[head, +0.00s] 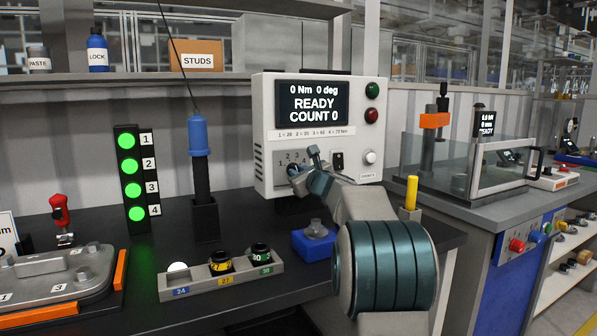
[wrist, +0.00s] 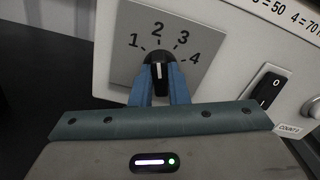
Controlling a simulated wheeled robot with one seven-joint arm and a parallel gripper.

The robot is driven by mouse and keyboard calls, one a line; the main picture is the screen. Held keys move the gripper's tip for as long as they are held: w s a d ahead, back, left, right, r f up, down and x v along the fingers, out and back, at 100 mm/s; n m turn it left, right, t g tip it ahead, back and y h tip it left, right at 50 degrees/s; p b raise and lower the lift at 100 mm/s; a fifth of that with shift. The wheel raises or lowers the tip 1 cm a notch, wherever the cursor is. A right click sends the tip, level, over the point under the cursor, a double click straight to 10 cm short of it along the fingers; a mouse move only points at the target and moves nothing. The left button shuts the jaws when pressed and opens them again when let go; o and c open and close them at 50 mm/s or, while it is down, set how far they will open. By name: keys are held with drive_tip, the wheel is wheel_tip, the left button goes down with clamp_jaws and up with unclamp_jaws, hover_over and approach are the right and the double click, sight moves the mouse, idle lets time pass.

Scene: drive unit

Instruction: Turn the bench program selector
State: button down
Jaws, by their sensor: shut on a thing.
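The bench program selector (wrist: 159,58) is a dark round knob on a grey plate marked 1 to 4, on the front of a white control box (head: 262,110). Its white line looks roughly upright in the wrist view, towards the 2. My gripper (wrist: 160,74) is shut on the knob, with a blue finger on each side of it. In the head view my gripper (head: 302,178) is at the lower left of the box and hides most of the knob. The box's screen (head: 312,103) reads 0 Nm, 0 deg, READY, COUNT 0.
A rocker switch (wrist: 263,91) and a white button (head: 370,157) are right of the selector. A blue-topped tool (head: 198,137) stands in a holder to the left. A socket tray (head: 290,268) and a blue block (head: 312,246) lie on the dark bench below.

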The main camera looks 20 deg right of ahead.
drive_tip(key=shift+f, duration=0.1)
idle(0.4)
drive_tip(key=c, duration=1.4)
unclamp_jaws()
drive_tip(key=shift+s, duration=0.15)
drive_tip(key=s, duration=1.3)
drive_tip(key=shift+s+d, duration=0.25)
drive_tip(key=shift+s, duration=0.05)
drive_tip(key=shift+a, duration=0.1)
